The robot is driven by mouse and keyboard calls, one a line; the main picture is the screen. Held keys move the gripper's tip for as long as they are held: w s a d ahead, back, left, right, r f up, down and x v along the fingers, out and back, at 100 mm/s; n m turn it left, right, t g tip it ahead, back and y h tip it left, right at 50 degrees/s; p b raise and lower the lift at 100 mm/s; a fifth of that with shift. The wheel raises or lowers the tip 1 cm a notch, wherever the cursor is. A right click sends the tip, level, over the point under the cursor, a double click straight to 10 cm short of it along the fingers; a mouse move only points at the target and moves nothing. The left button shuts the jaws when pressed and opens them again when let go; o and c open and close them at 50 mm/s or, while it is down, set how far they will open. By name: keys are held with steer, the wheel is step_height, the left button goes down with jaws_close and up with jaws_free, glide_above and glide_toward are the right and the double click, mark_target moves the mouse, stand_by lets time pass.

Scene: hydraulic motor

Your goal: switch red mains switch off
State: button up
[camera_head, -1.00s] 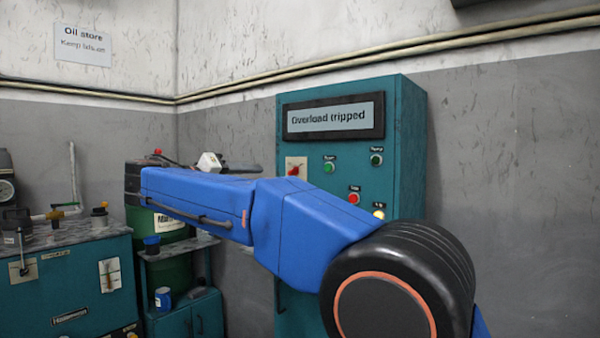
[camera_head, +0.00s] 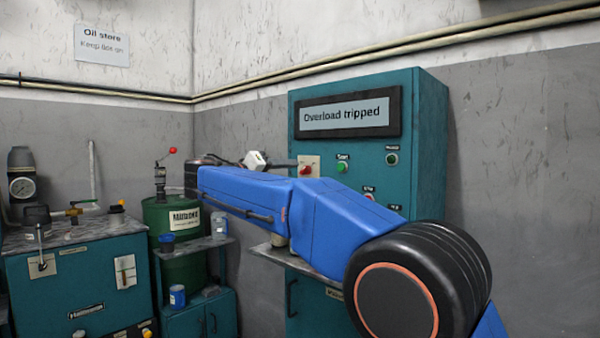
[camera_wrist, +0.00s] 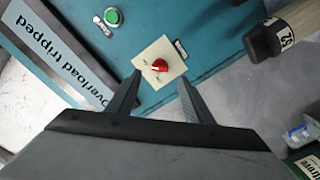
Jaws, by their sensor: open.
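The red mains switch (camera_head: 306,170) is a red knob on a pale square plate on the front of the teal control cabinet (camera_head: 428,150). In the wrist view the red knob (camera_wrist: 159,66) sits on its cream plate ahead of and between my two fingertips. My gripper (camera_wrist: 158,82) is open and empty, with a finger on either side of the plate's lower part. In the head view my blue arm reaches across the cabinet front, and my gripper's fingers (camera_head: 283,164) show close to the plate. Whether they touch it I cannot tell.
The display (camera_head: 350,115) reads "Overload tripped". A green button (camera_head: 342,167) is right of the switch. A green drum (camera_head: 172,218) and a teal unit with gauge and valves (camera_head: 75,270) stand left. A dark-capped cylinder (camera_wrist: 270,38) is near in the wrist view.

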mark_target(302, 170)
steer(key=shift+x, duration=3.6)
steer(key=c, duration=1)
